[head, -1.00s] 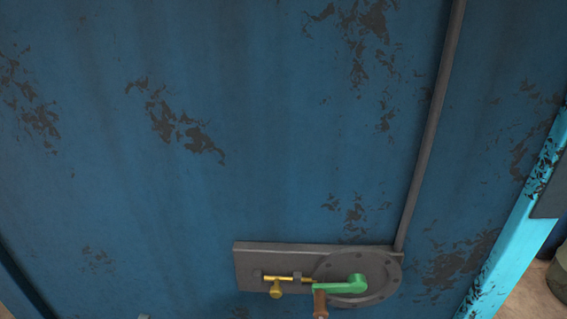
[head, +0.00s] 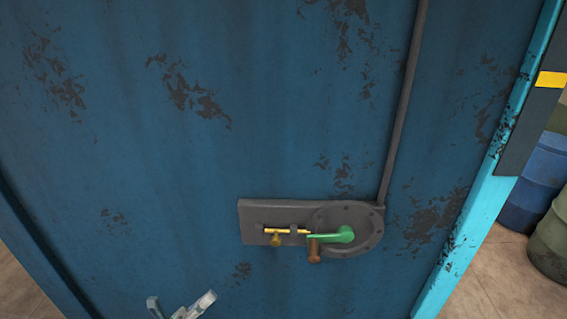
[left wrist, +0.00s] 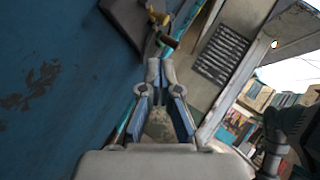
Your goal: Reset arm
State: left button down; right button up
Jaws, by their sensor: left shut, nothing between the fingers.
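My left gripper (head: 181,309) shows at the bottom edge of the head view, in front of the blue door and to the lower left of its latch. It also shows in the left wrist view (left wrist: 160,68), with its fingertips together and nothing between them. The green crank handle (head: 332,236) with a brown grip sits on a round grey plate, apart from the gripper. A yellow bolt (head: 285,231) lies level on the grey latch plate (head: 250,212). My right gripper is not in view.
The worn blue door (head: 270,120) fills most of the head view. A grey rod (head: 404,100) runs up from the latch. A light blue frame post (head: 490,190) stands at the right. Blue and green barrels (head: 540,180) stand beyond it on a tan floor.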

pick_arm(q)
jog(key=w+a+f+n+t+y+p, duration=0.1)
jog(key=a+f+n+t+y, duration=0.15)
jog(key=f+n+y, duration=0.9)
jog(key=a+f+n+t+y+p, duration=0.1)
jog(key=a+f+n+y, duration=0.45)
jog(key=f+n, duration=0.95)
jog(key=s+d+f+n+g+y, duration=0.2)
jog(key=s+f+n+g, duration=0.2)
jog(key=s+f, duration=0.6)
jog(key=s+d+f+n+g+y, duration=0.15)
jog(key=s+f+n+g, duration=0.3)
jog(key=s+f, duration=0.5)
jog(key=s+d+f+n+g, duration=0.1)
jog(key=s+f+g, duration=0.1)
jog(key=s, duration=0.5)
jog(key=s+d+f+n+g+p, duration=0.1)
jog(key=s+f+n+g, duration=0.1)
jog(key=s+f, duration=0.3)
jog(key=shift+s+d+f+g+y, duration=0.25)
jog(key=shift+s+d+g+y, duration=0.15)
jog(key=shift+s+g, duration=0.45)
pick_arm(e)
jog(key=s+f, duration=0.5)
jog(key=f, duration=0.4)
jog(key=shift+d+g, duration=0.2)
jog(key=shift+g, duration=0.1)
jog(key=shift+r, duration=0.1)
